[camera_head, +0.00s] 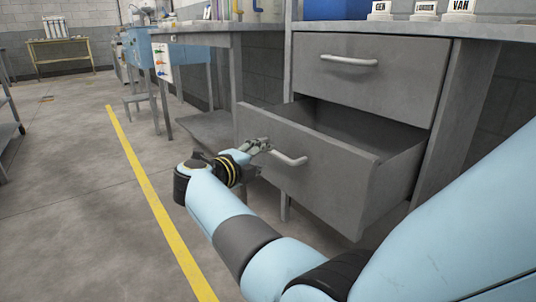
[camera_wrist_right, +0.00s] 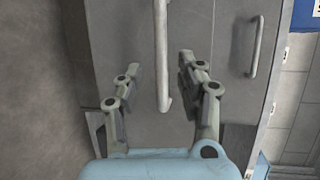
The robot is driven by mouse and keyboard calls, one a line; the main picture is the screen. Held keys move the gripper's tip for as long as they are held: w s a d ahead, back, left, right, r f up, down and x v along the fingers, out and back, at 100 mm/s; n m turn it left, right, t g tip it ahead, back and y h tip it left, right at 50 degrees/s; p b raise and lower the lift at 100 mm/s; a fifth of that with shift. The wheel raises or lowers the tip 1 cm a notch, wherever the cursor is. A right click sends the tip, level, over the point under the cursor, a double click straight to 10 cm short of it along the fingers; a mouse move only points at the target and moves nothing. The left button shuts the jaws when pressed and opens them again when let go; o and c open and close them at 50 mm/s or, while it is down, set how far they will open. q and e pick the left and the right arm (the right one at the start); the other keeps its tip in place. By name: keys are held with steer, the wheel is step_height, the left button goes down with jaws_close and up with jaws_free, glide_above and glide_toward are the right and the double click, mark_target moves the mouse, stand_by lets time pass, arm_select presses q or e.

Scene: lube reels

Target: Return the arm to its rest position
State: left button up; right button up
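My right gripper (camera_head: 262,149) is at the front of the open lower drawer (camera_head: 318,175), by the left end of its bar handle (camera_head: 290,160). In the right wrist view the two fingers of the gripper (camera_wrist_right: 157,65) are spread apart, one on each side of the handle (camera_wrist_right: 162,55). Gaps show between the fingers and the bar, so the gripper is open and holds nothing. My right arm reaches in from the lower right. My left gripper is not in view.
The upper drawer (camera_head: 362,72) is shut, with its own handle (camera_head: 350,61). The countertop above carries a blue box (camera_head: 335,9) and small labelled signs (camera_head: 425,8). Open floor with a yellow line (camera_head: 150,190) lies to the left.

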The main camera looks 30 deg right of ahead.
steer(key=shift+s+a+r, duration=0.15)
steer(key=shift+s+a, duration=0.1)
steer(key=shift+a, duration=0.2)
